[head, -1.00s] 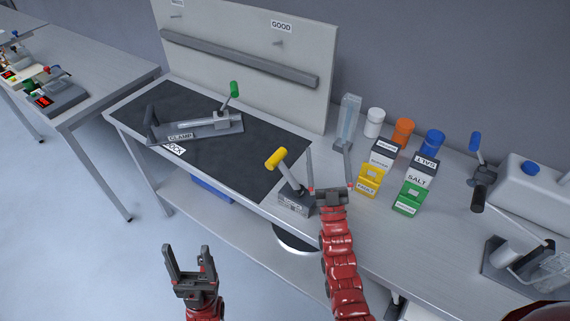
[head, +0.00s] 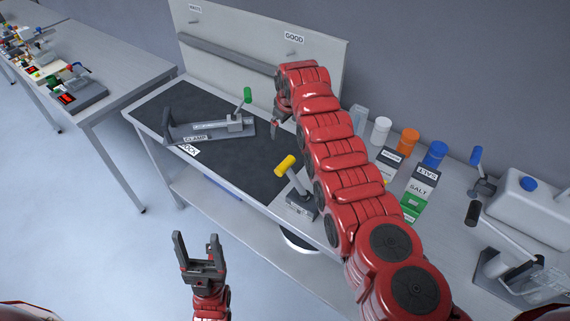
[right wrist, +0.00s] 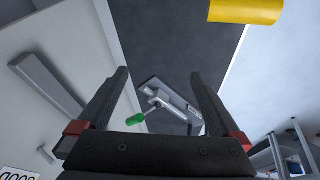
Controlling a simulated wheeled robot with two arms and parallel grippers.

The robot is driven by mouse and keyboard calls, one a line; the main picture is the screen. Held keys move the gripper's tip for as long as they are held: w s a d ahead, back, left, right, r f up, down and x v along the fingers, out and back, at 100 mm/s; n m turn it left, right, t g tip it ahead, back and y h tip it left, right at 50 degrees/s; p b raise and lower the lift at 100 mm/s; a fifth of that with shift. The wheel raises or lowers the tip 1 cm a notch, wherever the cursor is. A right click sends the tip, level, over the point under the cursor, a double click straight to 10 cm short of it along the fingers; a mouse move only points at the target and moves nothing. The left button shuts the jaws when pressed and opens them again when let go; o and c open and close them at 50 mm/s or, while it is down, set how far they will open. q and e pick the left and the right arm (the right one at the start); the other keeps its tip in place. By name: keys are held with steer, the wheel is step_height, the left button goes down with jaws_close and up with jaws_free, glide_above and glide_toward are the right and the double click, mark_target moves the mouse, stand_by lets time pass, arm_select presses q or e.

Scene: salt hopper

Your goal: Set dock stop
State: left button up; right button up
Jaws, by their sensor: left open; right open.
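The dock is a dark mat (head: 240,165) on the bench with a partly readable "OCK" label (head: 190,150) at its front edge. On it lies a grey fixture marked CLAMP (head: 205,132), with a green-handled lever (head: 247,96) upright at its right end. It also shows, with its green handle (right wrist: 136,119), beyond the fingers in the right wrist view. My right gripper (head: 277,124) is open and empty, above the mat to the right of the green lever, partly hidden by its own arm. My left gripper (head: 198,250) is open and empty in front of the bench.
A grey block (head: 300,206) with a yellow handle (head: 285,166) stands at the mat's right end, close to my right arm. A backboard (head: 330,75) with a GOOD label rises behind. Bottles, a SALT box (head: 422,183) and a white tank (head: 525,205) stand to the right.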

steer(key=s+r+n+g+h, duration=0.1)
steer(key=s+r+g, duration=0.3)
steer(key=s+r, duration=0.5)
steer(key=b, duration=0.8)
glide_toward(286, 163)
steer(key=f, duration=0.6)
steer(key=shift+w+a, duration=0.1)
steer(key=shift+a, duration=0.15)
steer(key=shift+d+f+p, duration=0.1)
steer(key=shift+f+p, duration=0.1)
steer(key=shift+p, duration=0.9)
step_height(286, 163, down, 6)
steer(key=shift+d+r+p, duration=0.1)
steer(key=shift+p, duration=0.75)
steer(key=shift+w+f, duration=0.1)
steer(key=shift+f, duration=0.5)
jaws_close()
